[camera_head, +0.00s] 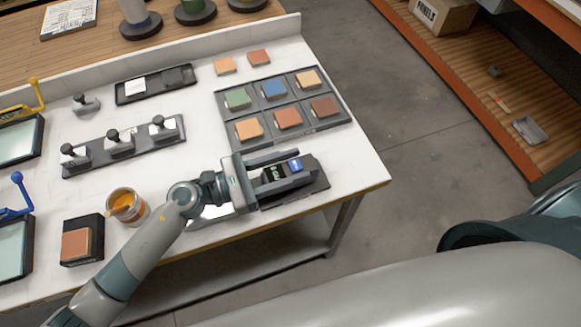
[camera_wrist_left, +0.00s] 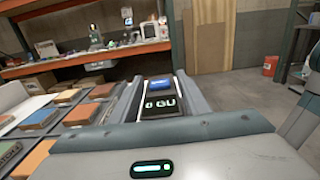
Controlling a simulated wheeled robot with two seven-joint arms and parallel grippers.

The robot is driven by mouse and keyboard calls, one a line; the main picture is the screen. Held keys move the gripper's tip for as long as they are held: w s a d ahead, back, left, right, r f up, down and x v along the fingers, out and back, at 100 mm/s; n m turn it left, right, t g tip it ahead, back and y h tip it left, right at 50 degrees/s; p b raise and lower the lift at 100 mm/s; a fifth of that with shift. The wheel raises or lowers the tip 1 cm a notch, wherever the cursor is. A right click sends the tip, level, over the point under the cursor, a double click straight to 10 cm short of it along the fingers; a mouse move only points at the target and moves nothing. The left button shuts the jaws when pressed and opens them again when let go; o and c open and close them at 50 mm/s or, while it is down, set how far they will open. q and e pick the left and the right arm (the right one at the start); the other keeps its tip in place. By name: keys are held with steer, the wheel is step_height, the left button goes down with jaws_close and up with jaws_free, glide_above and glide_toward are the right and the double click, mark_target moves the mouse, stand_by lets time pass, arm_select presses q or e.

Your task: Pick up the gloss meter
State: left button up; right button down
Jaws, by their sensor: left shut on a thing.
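The gloss meter (camera_head: 274,173) is a small black device with a blue part on top and a lit display. It is at the front right of the white table, over a dark pad (camera_head: 318,187). My left gripper (camera_head: 300,167) is shut on it, one finger along each long side. In the left wrist view the gloss meter (camera_wrist_left: 160,104) lies between the two fingers, with "GU" readable on its display. Its underside is hidden, so I cannot tell whether it touches the pad. My right gripper is not in view.
A dark tray (camera_head: 283,103) of coloured tiles lies just behind the gripper. An open orange paint can (camera_head: 126,205) and a black block with an orange tile (camera_head: 80,243) stand to the left. The table's right edge (camera_head: 375,160) is close by.

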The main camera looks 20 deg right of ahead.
arm_select(q)
steer(key=shift+r, duration=0.55)
steer(key=r, duration=0.3)
steer(key=shift+s+d+r+b, duration=0.1)
steer(key=shift+s+r+b, duration=0.1)
steer(key=shift+b, duration=0.1)
steer(key=s+d+r+p, duration=0.3)
steer(key=s+d+r, duration=0.2)
steer(key=s, duration=0.4)
steer(key=shift+s+d+r+p, duration=0.35)
steer(key=shift+r+p, duration=0.05)
steer(key=shift+r, duration=0.3)
steer(key=shift+a, duration=0.15)
